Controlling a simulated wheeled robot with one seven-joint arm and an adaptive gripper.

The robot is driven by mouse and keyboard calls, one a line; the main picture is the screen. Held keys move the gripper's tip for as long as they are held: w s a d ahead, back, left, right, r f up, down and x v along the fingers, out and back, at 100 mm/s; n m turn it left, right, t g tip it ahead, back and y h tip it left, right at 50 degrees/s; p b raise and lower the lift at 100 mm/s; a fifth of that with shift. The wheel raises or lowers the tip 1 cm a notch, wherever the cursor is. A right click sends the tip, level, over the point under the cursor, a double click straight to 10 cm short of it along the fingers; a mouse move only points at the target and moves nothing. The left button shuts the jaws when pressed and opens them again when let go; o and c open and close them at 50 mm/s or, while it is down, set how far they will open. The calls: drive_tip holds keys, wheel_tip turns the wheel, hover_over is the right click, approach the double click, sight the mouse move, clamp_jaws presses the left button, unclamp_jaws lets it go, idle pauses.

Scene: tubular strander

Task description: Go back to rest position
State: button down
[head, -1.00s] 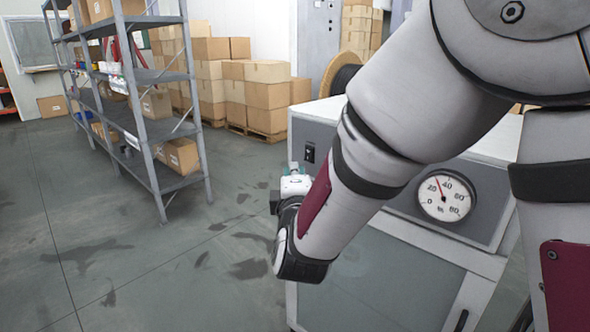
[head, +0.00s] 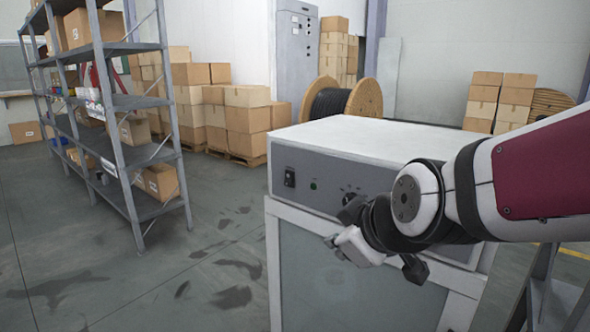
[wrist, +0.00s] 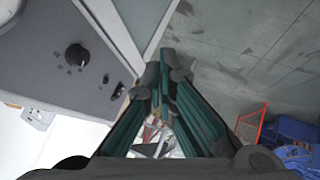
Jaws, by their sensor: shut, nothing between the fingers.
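My gripper (wrist: 165,72) shows in the wrist view with its teal-padded fingers brought together at the tips and nothing held between them. In the head view my arm reaches in from the right, folded in front of the machine cabinet (head: 300,245); the fingers cannot be made out clearly there. The grey control box (head: 330,170) on the cabinet has a black switch, a small green light and a dark knob (head: 352,196). My arm covers the right part of its front. In the wrist view the box's panel with a knob (wrist: 77,55) is left of my fingers, apart from them.
A grey metal shelf (head: 122,102) with boxes stands at the left. Stacked cartons (head: 245,120) on pallets and a cable reel (head: 335,102) stand behind. The floor (head: 190,270) between shelf and cabinet is clear. Blue and orange items (wrist: 290,130) lie low at right in the wrist view.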

drive_tip(key=s+d+f+m+g+h, duration=0.1)
drive_tip(key=s+d+m+g, duration=0.4)
drive_tip(key=s, duration=0.8)
drive_tip(key=s+d+f+m+g+h, duration=0.15)
drive_tip(key=s+d+m, duration=0.45)
drive_tip(key=s, duration=0.7)
wheel_tip(320, 180, up, 15)
drive_tip(key=n+t+p, duration=0.1)
drive_tip(key=p, duration=1.2)
drive_tip(key=shift+w+d+t, duration=0.15)
drive_tip(key=shift+d+t, duration=0.2)
drive_tip(key=shift+d, duration=0.05)
drive_tip(key=shift+f, duration=0.1)
